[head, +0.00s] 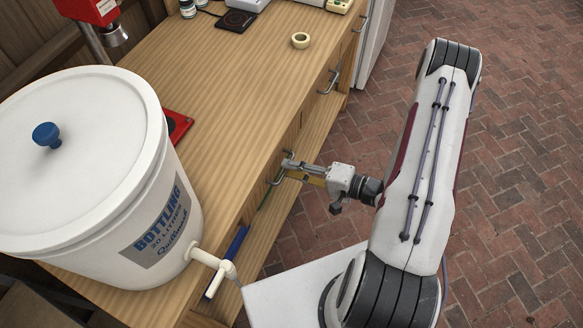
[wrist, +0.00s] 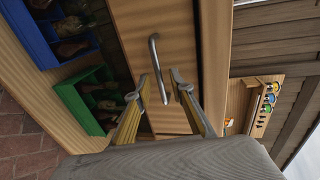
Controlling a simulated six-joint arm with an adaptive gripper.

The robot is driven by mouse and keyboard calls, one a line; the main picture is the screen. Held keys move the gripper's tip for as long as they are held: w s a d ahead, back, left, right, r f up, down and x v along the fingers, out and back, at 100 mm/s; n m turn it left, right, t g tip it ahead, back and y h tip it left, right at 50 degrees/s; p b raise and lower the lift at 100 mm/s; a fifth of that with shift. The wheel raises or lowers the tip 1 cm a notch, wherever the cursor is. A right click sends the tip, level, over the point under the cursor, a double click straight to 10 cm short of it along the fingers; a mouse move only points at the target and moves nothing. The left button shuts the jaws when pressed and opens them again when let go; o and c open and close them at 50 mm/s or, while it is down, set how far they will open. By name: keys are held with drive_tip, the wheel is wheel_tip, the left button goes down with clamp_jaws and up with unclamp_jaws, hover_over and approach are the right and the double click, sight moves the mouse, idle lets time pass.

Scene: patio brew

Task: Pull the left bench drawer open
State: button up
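The left bench drawer (wrist: 180,38) is the wooden front facing my wrist camera, and it looks shut. Its metal bar handle (wrist: 154,52) stands out from the front; it also shows in the head view (head: 274,182), partly hidden by my gripper. My gripper (wrist: 160,78) is open, with one finger on each side of the handle's bar. A gap shows between the bar and the fingers, most clearly on the right. In the head view my gripper (head: 287,164) reaches the bench front at this handle.
The bench top (head: 235,95) carries a white bottling bucket (head: 75,165) with a spigot (head: 212,262) jutting over the front edge. A tape roll (head: 300,40) lies farther back. Blue (wrist: 35,40) and green (wrist: 85,110) bins sit below the drawer. The brick floor (head: 520,130) is clear.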

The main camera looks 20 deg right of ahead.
drive_tip(key=shift+w+a, duration=0.2)
drive_tip(key=shift+w, duration=0.05)
drive_tip(key=shift+c, duration=0.4)
clamp_jaws()
drive_tip(key=shift+s+d, duration=0.15)
drive_tip(key=f+v, duration=0.2)
drive_tip(key=v, duration=0.9)
drive_tip(key=f+v, duration=0.2)
drive_tip(key=v, duration=1)
drive_tip(key=shift+s+d+f, duration=0.3)
drive_tip(key=shift+s+f, duration=0.05)
drive_tip(key=shift+f, duration=0.15)
drive_tip(key=shift+o, duration=0.4)
unclamp_jaws()
